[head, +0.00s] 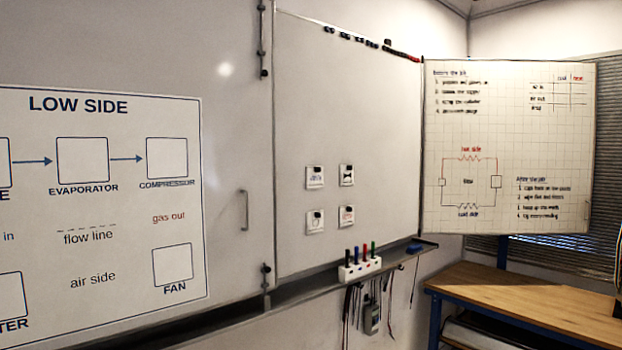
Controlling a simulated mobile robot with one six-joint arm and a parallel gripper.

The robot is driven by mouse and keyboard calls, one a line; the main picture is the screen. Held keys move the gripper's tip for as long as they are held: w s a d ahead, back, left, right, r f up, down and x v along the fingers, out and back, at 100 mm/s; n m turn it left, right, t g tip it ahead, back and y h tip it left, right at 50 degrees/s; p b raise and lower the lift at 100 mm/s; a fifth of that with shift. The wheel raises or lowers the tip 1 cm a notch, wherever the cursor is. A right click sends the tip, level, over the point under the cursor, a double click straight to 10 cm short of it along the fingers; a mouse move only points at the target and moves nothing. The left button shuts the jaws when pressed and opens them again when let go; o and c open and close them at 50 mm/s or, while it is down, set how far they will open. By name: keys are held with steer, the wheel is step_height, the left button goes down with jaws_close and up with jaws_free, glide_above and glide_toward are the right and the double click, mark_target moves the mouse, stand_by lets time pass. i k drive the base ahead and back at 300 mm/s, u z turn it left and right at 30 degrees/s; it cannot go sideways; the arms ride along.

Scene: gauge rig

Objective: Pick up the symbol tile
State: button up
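Small square white symbol tiles are fixed on the whiteboard in a two-by-two group. The upper left tile (315,177) has a faint bluish mark. The upper right tile (346,175) has a black bow-tie-like symbol. The lower left tile (315,222) has a dark rounded symbol. The lower right tile (346,216) has a reddish mark. The finer symbol details are too small to read. I cannot tell which tile the task means. My gripper is not in view.
A "LOW SIDE" diagram (100,205) with empty boxes covers the left panel, which has a vertical handle (244,210). A marker holder (359,270) stands on the tray ledge below the tiles. A wooden bench (530,300) and flip chart (510,145) are at right.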

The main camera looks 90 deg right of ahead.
mark_target(314, 174)
steer(key=u, duration=1.1)
steer(key=k, duration=0.15)
steer(key=z, duration=3.3)
steer(key=k, duration=0.6)
steer(key=u, duration=0.2)
steer(key=i, duration=0.3)
steer(key=z, duration=0.05)
